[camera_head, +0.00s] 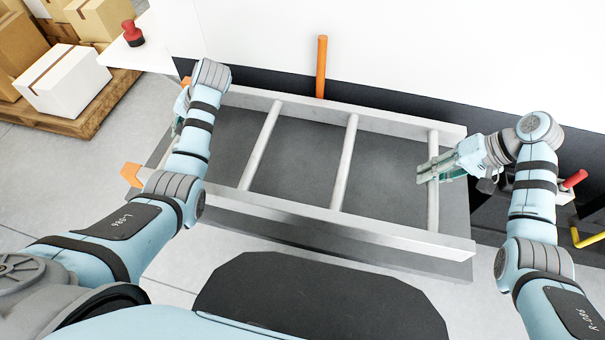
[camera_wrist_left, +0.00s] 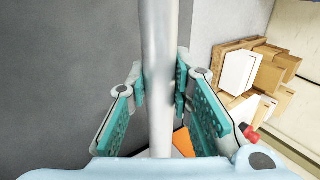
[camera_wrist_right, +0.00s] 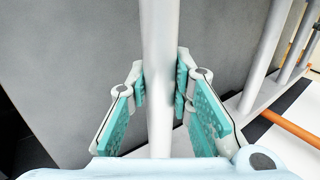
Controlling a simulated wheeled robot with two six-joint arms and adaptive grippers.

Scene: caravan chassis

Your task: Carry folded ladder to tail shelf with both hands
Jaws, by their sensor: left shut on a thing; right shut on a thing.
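The folded ladder (camera_head: 345,160) is pale grey metal and lies level across the middle of the head view. My right gripper (camera_head: 425,172) is shut on its rightmost visible rung; the right wrist view shows the pads (camera_wrist_right: 160,88) on both sides of that rung. My left gripper is mostly hidden behind my left arm in the head view. The left wrist view shows its pads (camera_wrist_left: 160,86) shut around a rung at the left end. A dark grey flat surface (camera_head: 300,145), possibly the shelf, shows between the rungs. I cannot tell whether the ladder touches it.
An orange post (camera_head: 321,66) stands behind the ladder against a white and black wall. Orange brackets (camera_head: 131,175) are at the left. Red (camera_head: 574,179) and yellow (camera_head: 588,238) handles are at the right. Boxes (camera_head: 64,80) stand on a pallet at upper left, near a red knob (camera_head: 132,33).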

